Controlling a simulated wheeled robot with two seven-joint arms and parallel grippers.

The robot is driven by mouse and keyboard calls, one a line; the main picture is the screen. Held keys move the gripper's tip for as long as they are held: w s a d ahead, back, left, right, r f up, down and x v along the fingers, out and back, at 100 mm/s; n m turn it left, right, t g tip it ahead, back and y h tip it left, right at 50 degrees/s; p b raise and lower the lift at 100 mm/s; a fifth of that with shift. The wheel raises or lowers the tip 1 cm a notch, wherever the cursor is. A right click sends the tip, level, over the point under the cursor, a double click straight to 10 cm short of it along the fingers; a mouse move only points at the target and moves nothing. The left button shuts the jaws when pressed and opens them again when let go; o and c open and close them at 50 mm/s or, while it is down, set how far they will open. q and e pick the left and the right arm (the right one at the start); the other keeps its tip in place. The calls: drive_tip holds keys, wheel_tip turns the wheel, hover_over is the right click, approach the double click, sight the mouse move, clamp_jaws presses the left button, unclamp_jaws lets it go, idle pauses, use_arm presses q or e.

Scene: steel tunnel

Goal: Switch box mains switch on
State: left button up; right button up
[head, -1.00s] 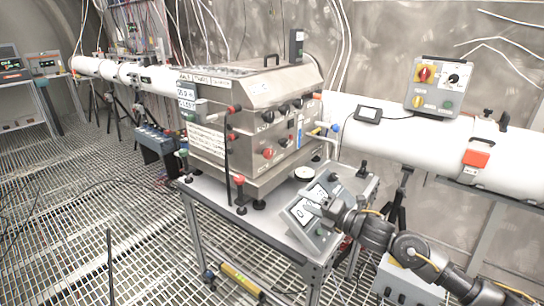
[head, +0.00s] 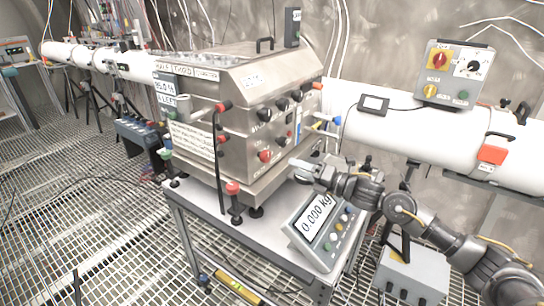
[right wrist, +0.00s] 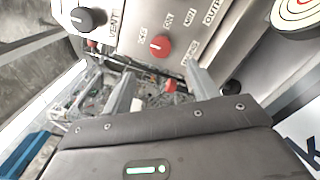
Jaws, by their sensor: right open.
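The grey switch box (head: 452,75) is mounted on the white pipe at the upper right. Its red rotary switch on a yellow plate (head: 439,57) is at its upper left, and a black dial (head: 473,67) is beside it. My right gripper (head: 298,170) is open, in front of the steel machine's lower front and well to the left of and below the switch box. In the right wrist view its two fingers (right wrist: 162,92) are apart with nothing held between them. A red knob (right wrist: 160,45) on the machine's panel shows beyond them. The left gripper is not in view.
The steel machine (head: 235,85) stands on a table (head: 200,200) with a weighing display (head: 318,225) at its near right corner. A small black display (head: 373,104) sits on the pipe (head: 400,138).

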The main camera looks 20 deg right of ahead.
sight(268, 157)
drive_tip(key=p+x, duration=0.2)
drive_tip(key=x, duration=0.7)
drive_tip(key=shift+r, duration=0.1)
drive_tip(key=shift+w+a, duration=0.45)
drive_tip(key=shift+w, duration=0.1)
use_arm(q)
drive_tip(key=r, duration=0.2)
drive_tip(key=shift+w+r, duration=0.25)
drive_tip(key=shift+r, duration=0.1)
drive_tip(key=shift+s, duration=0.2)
use_arm(e)
drive_tip(key=shift+c, duration=0.5)
drive_tip(key=c, duration=0.9)
